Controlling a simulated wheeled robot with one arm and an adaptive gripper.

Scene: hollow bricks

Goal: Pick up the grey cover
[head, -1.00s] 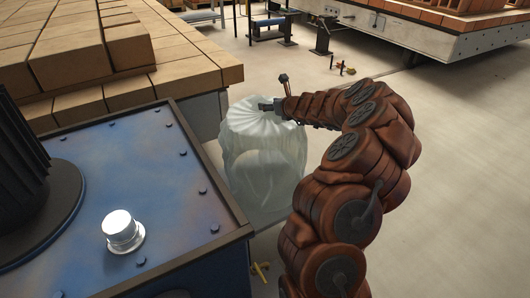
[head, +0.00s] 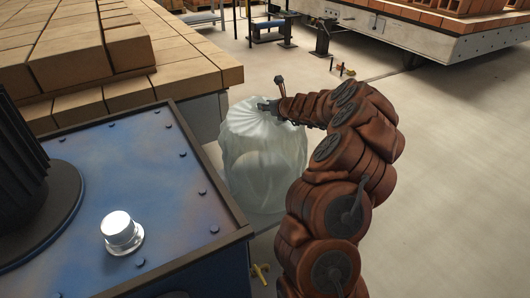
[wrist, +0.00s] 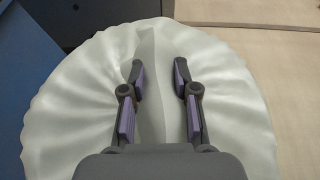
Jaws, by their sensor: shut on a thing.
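The grey cover (head: 262,160) is a pale, whitish, pleated cloth, rounded like a drum, between the blue machine and my arm in the head view. My gripper (head: 270,106) is at its top and is shut on a gathered fold. In the wrist view the cover (wrist: 70,105) spreads out around my gripper (wrist: 159,78), with a raised ridge of cloth between the two fingers. The cover hides whatever may be inside or beneath it.
A blue machine top (head: 120,190) with a silver knob (head: 119,230) stands close on the left. Stacked tan bricks (head: 140,60) lie behind it. A brick-laden platform (head: 450,35) is at the back right. The floor (head: 460,170) to the right is clear.

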